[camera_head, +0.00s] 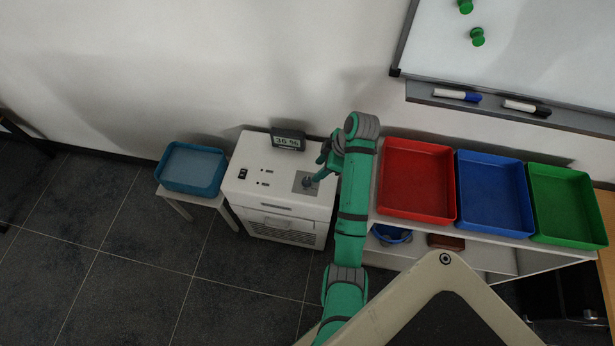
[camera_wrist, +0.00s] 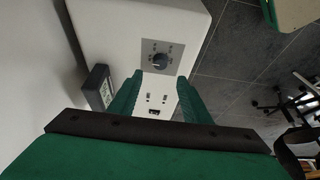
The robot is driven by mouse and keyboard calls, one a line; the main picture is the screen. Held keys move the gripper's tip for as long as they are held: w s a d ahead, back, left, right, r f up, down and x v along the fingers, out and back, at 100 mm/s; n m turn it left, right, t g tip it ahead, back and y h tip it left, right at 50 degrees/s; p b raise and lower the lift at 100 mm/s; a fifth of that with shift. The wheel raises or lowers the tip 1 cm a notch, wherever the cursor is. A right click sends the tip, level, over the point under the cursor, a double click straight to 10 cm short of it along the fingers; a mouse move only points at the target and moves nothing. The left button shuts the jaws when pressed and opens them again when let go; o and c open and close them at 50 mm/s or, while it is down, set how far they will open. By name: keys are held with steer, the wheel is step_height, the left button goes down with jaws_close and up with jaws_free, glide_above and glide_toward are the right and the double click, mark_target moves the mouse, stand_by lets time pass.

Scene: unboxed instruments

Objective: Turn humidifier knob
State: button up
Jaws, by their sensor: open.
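The humidifier (camera_head: 280,190) is a white box standing on the floor against the wall. Its dark round knob (camera_wrist: 160,61) sits on a grey square plate on the top face; in the head view the knob (camera_head: 307,182) is partly hidden by my gripper. My gripper (camera_head: 325,166) is over the right part of the humidifier's top, close to the knob. In the wrist view the two green fingers of my gripper (camera_wrist: 158,95) are spread apart with nothing between them, and the knob shows just beyond their tips. I cannot tell whether they touch it.
A small display (camera_head: 288,139) stands at the back edge of the humidifier. A blue tray (camera_head: 192,148) on a stool is to the left. Red (camera_head: 417,212), blue (camera_head: 495,225) and green (camera_head: 567,236) trays stand on a shelf to the right. The floor in front is clear.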

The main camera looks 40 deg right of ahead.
mark_target(307, 180)
steer(key=x, duration=0.9)
steer(key=shift+w+a+f, duration=0.15)
steer(key=shift+f, duration=0.1)
steer(key=shift+c, duration=0.6)
steer(key=c, duration=0.9)
